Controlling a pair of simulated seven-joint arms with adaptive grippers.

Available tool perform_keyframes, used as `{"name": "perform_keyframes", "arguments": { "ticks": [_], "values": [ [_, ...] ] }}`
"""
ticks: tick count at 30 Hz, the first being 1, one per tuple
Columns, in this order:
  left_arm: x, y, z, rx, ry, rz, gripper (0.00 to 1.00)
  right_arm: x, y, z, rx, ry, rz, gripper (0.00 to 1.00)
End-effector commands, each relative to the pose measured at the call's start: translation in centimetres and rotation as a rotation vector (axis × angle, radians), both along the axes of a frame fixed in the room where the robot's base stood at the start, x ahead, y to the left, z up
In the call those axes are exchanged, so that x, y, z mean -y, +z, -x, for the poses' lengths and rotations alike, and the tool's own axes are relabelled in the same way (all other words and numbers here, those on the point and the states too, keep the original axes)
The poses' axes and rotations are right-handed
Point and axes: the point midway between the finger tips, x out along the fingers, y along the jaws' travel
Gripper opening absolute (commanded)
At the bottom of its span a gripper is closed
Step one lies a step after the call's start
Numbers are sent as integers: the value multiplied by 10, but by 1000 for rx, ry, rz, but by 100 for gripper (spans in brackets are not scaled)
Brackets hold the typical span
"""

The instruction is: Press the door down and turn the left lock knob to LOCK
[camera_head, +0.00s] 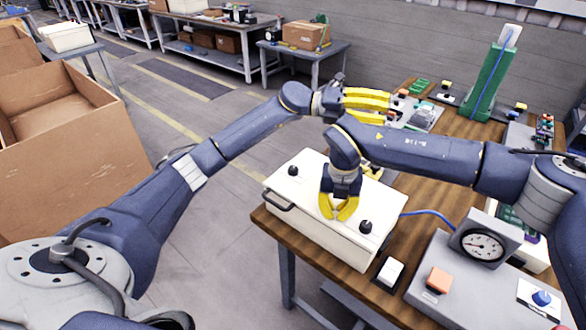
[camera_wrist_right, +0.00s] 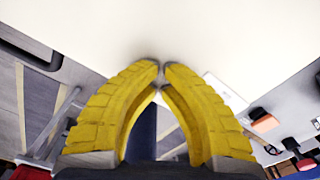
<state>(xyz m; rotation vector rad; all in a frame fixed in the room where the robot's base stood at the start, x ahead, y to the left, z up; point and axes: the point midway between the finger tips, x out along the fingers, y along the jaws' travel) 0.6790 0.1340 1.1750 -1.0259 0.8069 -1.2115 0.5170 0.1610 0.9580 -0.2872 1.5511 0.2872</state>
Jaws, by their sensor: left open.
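A white box with a flat white lid or door (camera_head: 310,205) sits at the table's near left corner. One black knob (camera_head: 293,170) stands at its left end and another black knob (camera_head: 366,227) at its right end. Lock markings are too small to read. My right gripper (camera_head: 340,217) points down over the door between the knobs, fingertips together and empty. In the right wrist view its tips (camera_wrist_right: 160,68) are at or just above the white surface (camera_wrist_right: 190,30); contact is unclear. My left gripper (camera_head: 388,105) is open and empty, beyond the box.
A dark handle (camera_head: 276,200) is on the box's left side. A gauge (camera_head: 483,246), an orange button (camera_head: 439,280) and a white switch (camera_head: 390,272) stand to the right. My right forearm crosses above the wooden table (camera_head: 425,190). A green tower (camera_head: 488,85) stands at the back.

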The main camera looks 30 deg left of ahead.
Motion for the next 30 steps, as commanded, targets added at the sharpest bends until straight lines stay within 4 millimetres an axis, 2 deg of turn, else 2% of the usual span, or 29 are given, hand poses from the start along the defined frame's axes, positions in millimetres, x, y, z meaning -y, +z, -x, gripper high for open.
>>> {"name": "perform_keyframes", "arguments": {
  "ticks": [3,7,12,17,23,25,26,30],
  "values": [
    [23,5,16,41,-76,-147,50,1,-2,0,-1,-1,3,0],
    [37,3,31,75,-136,-315,50,1,-2,0,-1,-1,3,0],
    [43,-4,45,111,-180,-542,50,1,-2,0,-1,-1,3,0],
    [34,-9,51,140,-185,-759,50,1,-2,0,-1,-1,3,0],
    [8,-12,51,163,-138,-1027,50,1,-2,0,-1,-1,3,0],
    [-10,-14,50,154,-109,-1124,50,1,-2,0,-1,-1,3,0],
    [-20,-17,49,144,-94,-1169,50,1,-2,0,-1,-1,3,0],
    [-90,-43,52,7,-37,-1364,50,1,-2,0,-2,-1,3,0]
  ]
}}
